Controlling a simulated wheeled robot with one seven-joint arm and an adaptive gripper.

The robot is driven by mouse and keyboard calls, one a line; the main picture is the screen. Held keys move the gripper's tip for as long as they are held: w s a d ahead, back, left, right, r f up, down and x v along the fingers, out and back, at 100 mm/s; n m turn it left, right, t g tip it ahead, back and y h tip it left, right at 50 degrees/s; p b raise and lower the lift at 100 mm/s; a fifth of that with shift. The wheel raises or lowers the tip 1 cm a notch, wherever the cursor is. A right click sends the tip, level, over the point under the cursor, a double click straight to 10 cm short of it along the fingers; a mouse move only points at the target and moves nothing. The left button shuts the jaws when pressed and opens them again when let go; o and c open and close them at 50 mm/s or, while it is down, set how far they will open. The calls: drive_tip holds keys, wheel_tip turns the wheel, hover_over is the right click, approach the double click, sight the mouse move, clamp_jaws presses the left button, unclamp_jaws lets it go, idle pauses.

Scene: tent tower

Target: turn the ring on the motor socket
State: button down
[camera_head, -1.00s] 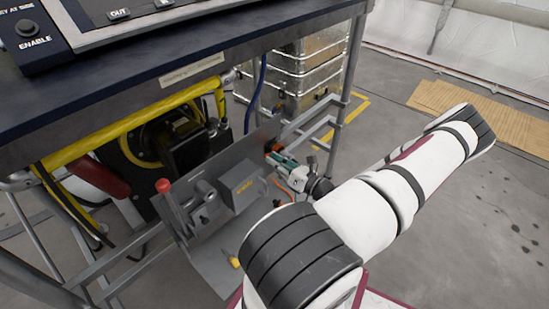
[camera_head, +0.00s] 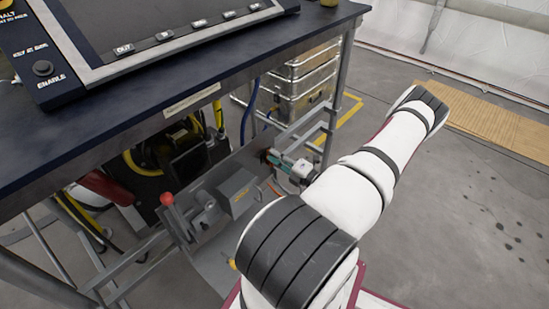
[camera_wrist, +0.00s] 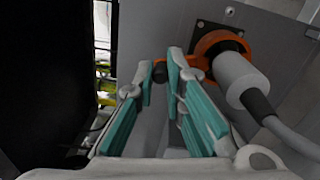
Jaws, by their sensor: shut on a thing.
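The motor socket's orange ring (camera_wrist: 222,40) sits around a grey plug (camera_wrist: 238,76) on the metal panel, upper right in the wrist view. A small tab (camera_wrist: 160,71) sticks out to the ring's left. My gripper (camera_wrist: 162,80), with teal pads, is shut on this tab, its fingertips at either side of it. A grey cable runs from the plug to the lower right. In the head view my gripper (camera_head: 273,158) is at the right end of the panel under the table, and the ring is mostly hidden there.
The dark table (camera_head: 165,85) overhangs the panel. A grey box (camera_head: 237,192) and a red-knobbed lever (camera_head: 167,200) are on the panel left of my gripper. Silver cases (camera_head: 303,85) stand behind the table frame. Open floor (camera_head: 470,200) lies to the right.

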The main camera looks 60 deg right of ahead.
drive_tip(key=shift+s+d+m, duration=0.15)
drive_tip(key=shift+d+m, duration=0.35)
drive_tip(key=shift+m, duration=0.55)
drive_tip(key=shift+s+d+m, duration=0.1)
drive_tip(key=shift+d+m, duration=0.4)
drive_tip(key=shift+m, duration=0.55)
drive_tip(key=shift+d, duration=0.1)
drive_tip(key=c, duration=1.6)
unclamp_jaws()
drive_tip(key=shift+c, duration=0.2)
drive_tip(key=shift+s+r, duration=0.1)
drive_tip(key=v, duration=1.1)
drive_tip(key=shift+s+a, duration=0.2)
drive_tip(key=shift+s, duration=0.2)
